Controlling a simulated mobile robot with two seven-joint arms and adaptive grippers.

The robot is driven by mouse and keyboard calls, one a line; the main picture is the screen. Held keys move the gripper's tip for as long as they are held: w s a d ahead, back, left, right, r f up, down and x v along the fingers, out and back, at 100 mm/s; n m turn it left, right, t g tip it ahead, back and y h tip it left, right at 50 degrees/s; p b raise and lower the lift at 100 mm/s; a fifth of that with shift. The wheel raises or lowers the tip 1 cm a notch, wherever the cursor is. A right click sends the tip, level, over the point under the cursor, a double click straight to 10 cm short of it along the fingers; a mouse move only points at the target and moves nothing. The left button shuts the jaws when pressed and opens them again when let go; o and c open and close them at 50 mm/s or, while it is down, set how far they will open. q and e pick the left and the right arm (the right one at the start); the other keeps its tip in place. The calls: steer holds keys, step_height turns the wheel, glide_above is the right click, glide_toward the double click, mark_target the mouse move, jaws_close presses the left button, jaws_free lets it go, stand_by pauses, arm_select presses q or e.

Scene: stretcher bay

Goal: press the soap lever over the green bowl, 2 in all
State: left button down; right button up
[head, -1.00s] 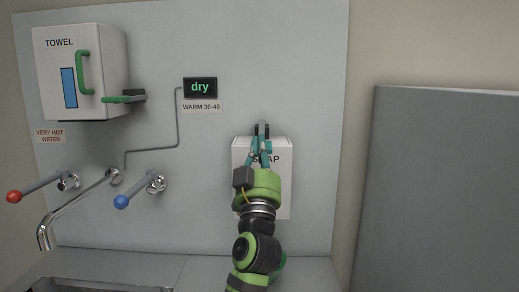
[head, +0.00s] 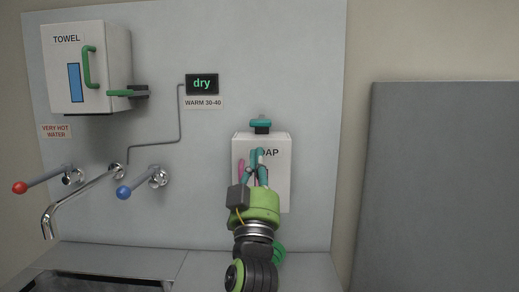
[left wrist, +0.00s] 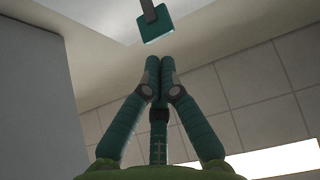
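The white soap dispenser (head: 281,185) hangs on the wall panel in the head view, its label partly hidden by my left gripper. Its teal lever (head: 260,123) sticks out at the top and also shows in the left wrist view (left wrist: 155,27), just beyond the fingertips. My left gripper (head: 259,152) is in front of the dispenser, below the lever and apart from it. In the left wrist view (left wrist: 160,63) its fingertips are together with nothing between them. A green rim, likely the green bowl (head: 280,251), shows behind my left arm, mostly hidden. My right gripper is not in view.
A towel box (head: 112,60) with green handles is at upper left. Red-knobbed (head: 19,188) and blue-knobbed (head: 123,193) tap levers flank the spout (head: 75,195) over the sink (head: 90,282). A display (head: 202,84) reads "dry". A grey panel (head: 445,190) stands at right.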

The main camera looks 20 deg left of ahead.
arm_select(q)
steer(key=v, duration=0.2)
steer(key=shift+s+d+f, duration=0.15)
steer(key=shift+s+d, duration=0.05)
steer(key=shift+s, duration=0.15)
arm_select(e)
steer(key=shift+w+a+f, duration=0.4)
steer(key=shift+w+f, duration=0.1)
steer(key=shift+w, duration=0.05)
arm_select(q)
steer(key=shift+w+a, duration=0.1)
steer(key=shift+w, duration=0.05)
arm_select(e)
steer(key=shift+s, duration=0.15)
